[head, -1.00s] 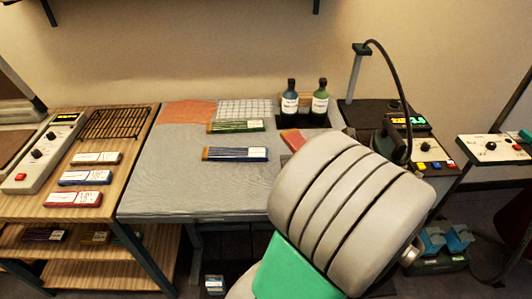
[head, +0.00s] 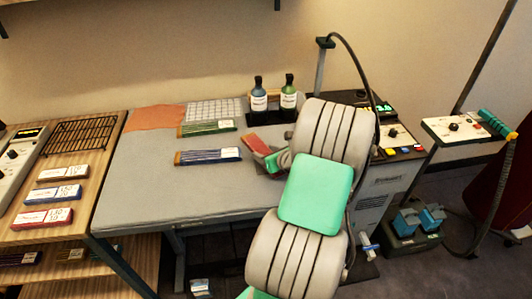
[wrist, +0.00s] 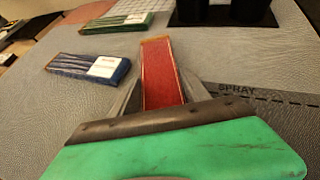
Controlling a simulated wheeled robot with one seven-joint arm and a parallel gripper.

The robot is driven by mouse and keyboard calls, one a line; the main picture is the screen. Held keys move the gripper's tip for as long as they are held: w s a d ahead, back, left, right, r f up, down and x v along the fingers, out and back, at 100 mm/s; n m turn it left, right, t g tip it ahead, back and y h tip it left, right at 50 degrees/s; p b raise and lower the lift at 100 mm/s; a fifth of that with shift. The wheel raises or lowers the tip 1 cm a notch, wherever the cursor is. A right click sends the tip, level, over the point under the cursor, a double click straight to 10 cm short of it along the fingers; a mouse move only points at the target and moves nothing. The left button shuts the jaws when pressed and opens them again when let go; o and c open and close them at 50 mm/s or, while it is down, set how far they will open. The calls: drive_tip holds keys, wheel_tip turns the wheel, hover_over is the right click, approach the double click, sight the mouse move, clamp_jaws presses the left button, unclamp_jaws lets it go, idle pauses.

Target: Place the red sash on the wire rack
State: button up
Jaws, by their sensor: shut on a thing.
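The red sash (head: 257,143) is a narrow flat folded bundle at the right of the grey table. My gripper (head: 272,160) is shut on its near end, and its far end sticks out forward. In the wrist view the red sash (wrist: 161,72) runs away between my two fingers (wrist: 158,97). I cannot tell whether it touches the table or is just above it. The black wire rack (head: 80,137) lies on the wooden cart at the far left, with nothing on it. The wrist view does not show the rack.
A blue bundle (head: 208,156) and a green bundle (head: 205,129) lie left of my gripper on the grey table (head: 150,195). Two bottles (head: 259,97) stand behind it. A machine with a hose (head: 390,135) stands at right.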

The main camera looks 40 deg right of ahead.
drive_tip(key=shift+f, duration=0.1)
drive_tip(key=o, duration=1)
drive_tip(key=shift+f, duration=0.1)
drive_tip(key=o, duration=0.4)
